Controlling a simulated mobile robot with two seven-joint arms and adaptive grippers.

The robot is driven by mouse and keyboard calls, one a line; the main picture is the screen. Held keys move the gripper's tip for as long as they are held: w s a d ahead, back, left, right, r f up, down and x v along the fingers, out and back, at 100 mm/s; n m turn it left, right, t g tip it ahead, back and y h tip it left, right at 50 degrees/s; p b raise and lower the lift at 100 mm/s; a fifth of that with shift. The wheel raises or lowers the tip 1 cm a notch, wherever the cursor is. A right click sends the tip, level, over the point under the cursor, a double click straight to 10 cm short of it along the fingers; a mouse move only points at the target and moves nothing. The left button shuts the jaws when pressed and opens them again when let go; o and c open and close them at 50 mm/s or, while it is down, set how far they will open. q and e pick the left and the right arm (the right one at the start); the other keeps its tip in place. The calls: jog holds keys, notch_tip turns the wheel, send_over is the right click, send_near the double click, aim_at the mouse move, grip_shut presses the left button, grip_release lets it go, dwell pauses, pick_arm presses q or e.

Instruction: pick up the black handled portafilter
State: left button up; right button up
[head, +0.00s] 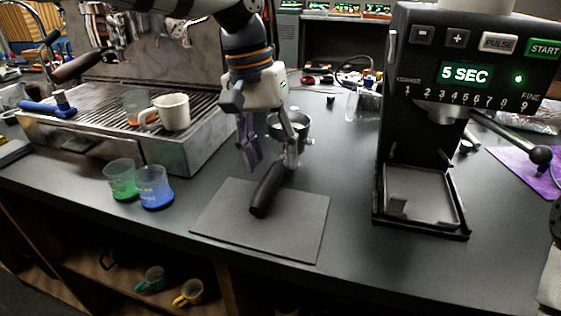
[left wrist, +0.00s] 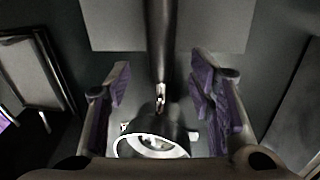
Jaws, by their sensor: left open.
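The black handled portafilter (head: 267,190) lies on the counter, its handle over the grey mat (head: 225,215) and its metal basket (head: 299,122) beyond the mat's far edge. My left gripper (head: 270,165) comes down from above, open, with its fingers around the neck area. In the left wrist view the portafilter handle (left wrist: 159,45) runs up between the two open purple-padded fingers, and the basket (left wrist: 155,143) sits near the bottom. A gap shows on each side, so the fingers appear not to touch it. My right gripper is not in view.
The espresso machine (head: 130,140) stands at left with a white cup (head: 172,112) on its grate. Green (head: 121,180) and blue (head: 155,187) cups stand in front. The grinder (head: 425,120) stands at right. Counter between mat and grinder is clear.

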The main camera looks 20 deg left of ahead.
pick_arm(q)
jog(key=f, duration=0.3)
jog(key=shift+d, duration=0.25)
jog(key=shift+r, duration=0.15)
grip_shut()
